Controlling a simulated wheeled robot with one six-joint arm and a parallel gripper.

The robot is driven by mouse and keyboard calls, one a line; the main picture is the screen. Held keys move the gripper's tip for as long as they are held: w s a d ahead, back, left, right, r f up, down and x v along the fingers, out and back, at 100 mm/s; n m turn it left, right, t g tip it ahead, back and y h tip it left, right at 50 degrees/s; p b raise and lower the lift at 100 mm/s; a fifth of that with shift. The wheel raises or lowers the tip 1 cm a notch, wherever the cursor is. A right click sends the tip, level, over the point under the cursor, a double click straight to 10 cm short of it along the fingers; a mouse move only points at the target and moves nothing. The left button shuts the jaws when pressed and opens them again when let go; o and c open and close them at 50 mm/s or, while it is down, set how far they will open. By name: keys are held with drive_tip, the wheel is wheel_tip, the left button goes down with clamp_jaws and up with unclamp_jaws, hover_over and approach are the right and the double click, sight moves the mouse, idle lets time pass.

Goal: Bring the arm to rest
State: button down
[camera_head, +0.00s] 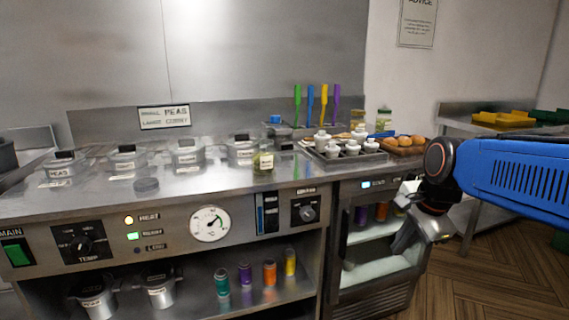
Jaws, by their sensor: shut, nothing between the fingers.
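My arm reaches in from the right edge with a blue link and a dark joint. My gripper (405,238) hangs below that joint, in front of the open-fronted cabinet at the right end of the range. Its fingers point down and to the left. They are shut with nothing between them. The gripper looks apart from the counter and the shelves, though its exact distance from the cabinet is hard to tell.
The steel counter (215,182) carries lidded containers, a small jar (263,163), a tray of white pots (350,154) and a tray of brown buns (404,147). Coloured bottles (245,274) stand on the lower shelf. Wooden floor (490,285) lies open at the lower right.

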drive_tip(key=s+d+f+n, duration=0.1)
drive_tip(key=s+f+n, duration=0.3)
drive_tip(key=s+n, duration=0.4)
drive_tip(key=s+d+f+n+h, duration=0.1)
drive_tip(key=s+f+n, duration=0.2)
drive_tip(key=s+n, duration=0.4)
drive_tip(key=shift+s+f+n+t, duration=0.4)
drive_tip(key=shift+s, duration=0.35)
